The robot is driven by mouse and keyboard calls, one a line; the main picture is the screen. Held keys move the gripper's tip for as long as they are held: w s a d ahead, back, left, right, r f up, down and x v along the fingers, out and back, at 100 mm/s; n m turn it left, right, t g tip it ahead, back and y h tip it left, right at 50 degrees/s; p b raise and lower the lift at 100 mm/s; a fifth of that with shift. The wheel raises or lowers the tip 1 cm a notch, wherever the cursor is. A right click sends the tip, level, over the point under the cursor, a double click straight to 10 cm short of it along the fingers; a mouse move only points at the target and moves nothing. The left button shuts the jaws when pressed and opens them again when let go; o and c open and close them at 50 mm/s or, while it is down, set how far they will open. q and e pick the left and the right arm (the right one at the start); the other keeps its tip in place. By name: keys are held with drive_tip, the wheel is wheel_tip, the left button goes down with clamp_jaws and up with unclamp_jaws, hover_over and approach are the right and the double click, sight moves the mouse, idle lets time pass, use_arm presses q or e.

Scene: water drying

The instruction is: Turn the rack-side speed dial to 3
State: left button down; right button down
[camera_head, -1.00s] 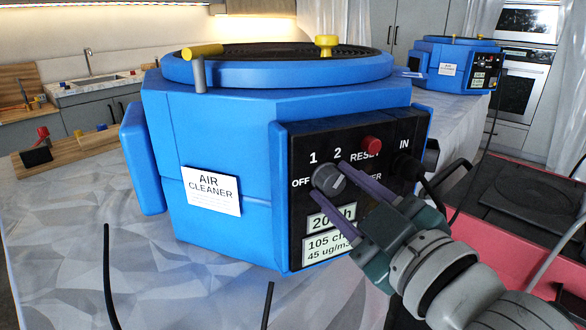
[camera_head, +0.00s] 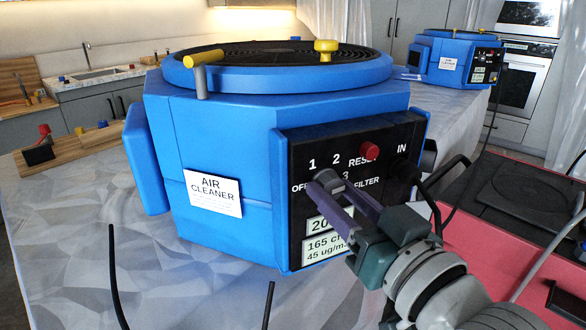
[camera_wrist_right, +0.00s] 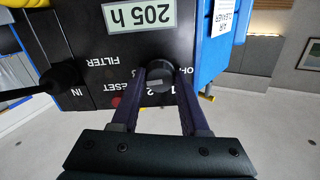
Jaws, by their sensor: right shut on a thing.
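The speed dial, a round grey knob (camera_head: 329,176), sits on the black front panel (camera_head: 380,150) of the near blue air cleaner. My right gripper (camera_head: 333,187) is shut on the knob, with one purple finger on each side. In the right wrist view, the knob (camera_wrist_right: 158,87) shows between the fingertips. OFF, 1, 2 and 3 are printed around it; the 3 shows just right of the knob in the head view. The knob's exact pointing is partly hidden by the fingers. The lower display (camera_head: 328,247) reads "165 cf…" and 45 ug/m3. My left gripper is not in view.
A red reset button (camera_head: 369,150) and a black cable in the IN socket are close to the right fingers. A second blue air cleaner (camera_head: 452,62) stands at the back right. A yellow-tipped post and yellow knob stand on the near cleaner's top.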

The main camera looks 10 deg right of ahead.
drive_tip(key=shift+m, duration=0.6)
drive_tip(key=shift+c, duration=2)
unclamp_jaws()
drive_tip(key=shift+s+d, duration=0.1)
drive_tip(key=shift+s, duration=0.2)
drive_tip(key=v, duration=0.9)
drive_tip(key=shift+s, duration=0.15)
